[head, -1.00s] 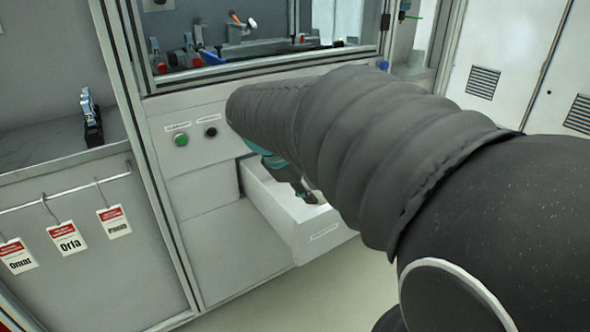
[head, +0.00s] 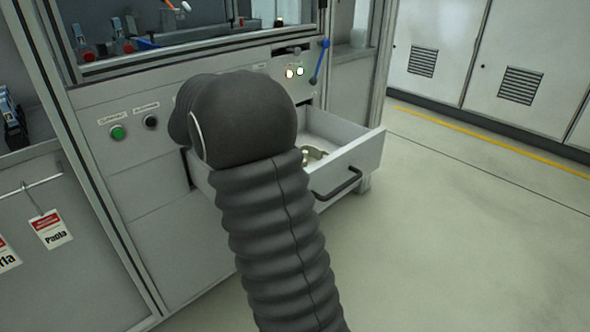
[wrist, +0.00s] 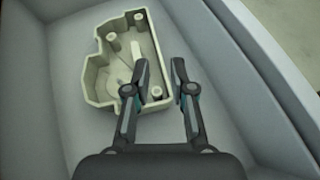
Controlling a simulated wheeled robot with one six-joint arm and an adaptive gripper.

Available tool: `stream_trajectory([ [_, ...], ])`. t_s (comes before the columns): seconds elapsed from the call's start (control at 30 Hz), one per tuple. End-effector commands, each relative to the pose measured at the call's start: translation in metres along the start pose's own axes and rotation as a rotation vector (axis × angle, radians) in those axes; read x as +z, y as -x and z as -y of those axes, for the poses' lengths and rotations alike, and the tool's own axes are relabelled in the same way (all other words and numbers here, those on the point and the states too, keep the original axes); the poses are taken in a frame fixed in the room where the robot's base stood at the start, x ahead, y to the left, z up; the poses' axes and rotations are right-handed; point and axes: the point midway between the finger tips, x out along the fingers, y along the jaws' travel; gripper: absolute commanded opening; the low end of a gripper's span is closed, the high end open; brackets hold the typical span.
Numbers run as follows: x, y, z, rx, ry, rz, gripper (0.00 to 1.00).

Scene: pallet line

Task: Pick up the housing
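The housing (wrist: 113,66) is a beige open-topped shell with posts and ribs inside. It lies in a grey drawer (wrist: 240,100) that is pulled out. A small part of the housing (head: 316,154) also shows in the head view, past my arm. In the wrist view my gripper (wrist: 160,76) is open above the drawer floor. Its left finger overlaps the inside of the housing and its right finger is just outside the right wall. I cannot tell whether either finger touches it. My arm hides the gripper and most of the housing in the head view.
The open drawer (head: 352,143) has a dark handle (head: 338,185) on its front. A green button (head: 117,132) and a black knob (head: 150,121) are on the panel to the left. A blue lever (head: 320,62) is at upper right. The floor to the right is clear.

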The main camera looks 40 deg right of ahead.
Motion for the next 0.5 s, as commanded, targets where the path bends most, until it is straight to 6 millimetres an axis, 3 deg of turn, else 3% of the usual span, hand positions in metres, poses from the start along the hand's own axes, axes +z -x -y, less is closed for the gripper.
stream_trajectory([
  [0.17, -0.030, -0.016, 0.000, 0.000, 0.002, 0.000, 0.24],
  [0.3, -0.027, -0.034, 0.000, -0.001, -0.002, 0.000, 0.24],
  [0.5, -0.027, -0.042, 0.000, 0.000, -0.003, -0.001, 0.24],
])
